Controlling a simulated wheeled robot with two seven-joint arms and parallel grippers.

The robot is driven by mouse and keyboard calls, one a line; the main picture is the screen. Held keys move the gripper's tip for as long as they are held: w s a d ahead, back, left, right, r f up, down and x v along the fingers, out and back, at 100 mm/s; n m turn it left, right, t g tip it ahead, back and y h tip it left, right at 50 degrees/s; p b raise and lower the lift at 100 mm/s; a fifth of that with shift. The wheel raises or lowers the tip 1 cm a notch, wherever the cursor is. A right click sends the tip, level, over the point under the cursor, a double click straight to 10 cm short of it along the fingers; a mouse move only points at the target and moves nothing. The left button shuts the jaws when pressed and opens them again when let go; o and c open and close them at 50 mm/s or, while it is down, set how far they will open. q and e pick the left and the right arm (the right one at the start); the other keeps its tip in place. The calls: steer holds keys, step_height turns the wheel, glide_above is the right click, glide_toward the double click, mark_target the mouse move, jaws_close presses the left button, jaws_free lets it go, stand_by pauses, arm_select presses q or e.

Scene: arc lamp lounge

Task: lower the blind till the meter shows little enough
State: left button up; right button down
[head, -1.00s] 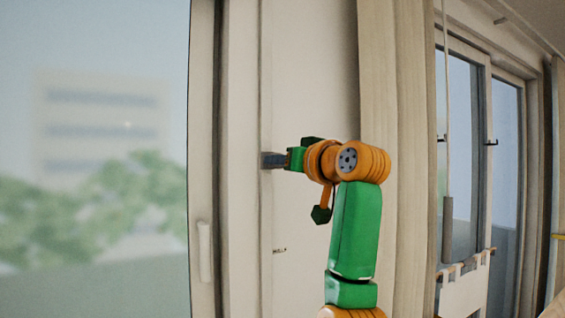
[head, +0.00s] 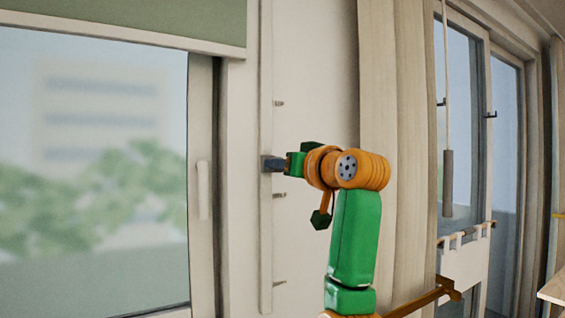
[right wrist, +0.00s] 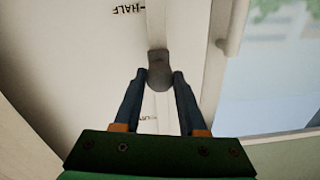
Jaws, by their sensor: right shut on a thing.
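The green blind (head: 130,22) hangs across the top of the large window (head: 100,120) in the head view; its pale bottom bar tilts slightly in the picture. My right gripper (head: 272,164) is at the pale vertical rail (head: 266,230) right of the window. In the right wrist view my right gripper (right wrist: 160,85) is shut on a grey knob (right wrist: 159,72) on the rail (right wrist: 156,25). Lettering reading "HALF" (right wrist: 130,10) shows beside the rail; a second label is partly hidden. No meter is in view. My left gripper is not in view.
A window handle (head: 203,190) is left of the rail. Beyond are a hanging cord with a grey weight (head: 447,183) and another window.

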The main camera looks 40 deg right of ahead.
arm_select(q)
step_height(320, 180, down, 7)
steer(key=b, duration=0.5)
arm_select(e)
step_height(320, 180, down, 8)
steer(key=c, duration=0.9)
jaws_free()
steer(key=o, duration=0.5)
steer(key=shift+w, duration=0.15)
steer(key=shift+c, duration=0.2)
arm_select(q)
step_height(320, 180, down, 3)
steer(key=b, duration=0.3)
arm_select(e)
steer(key=v, duration=0.7)
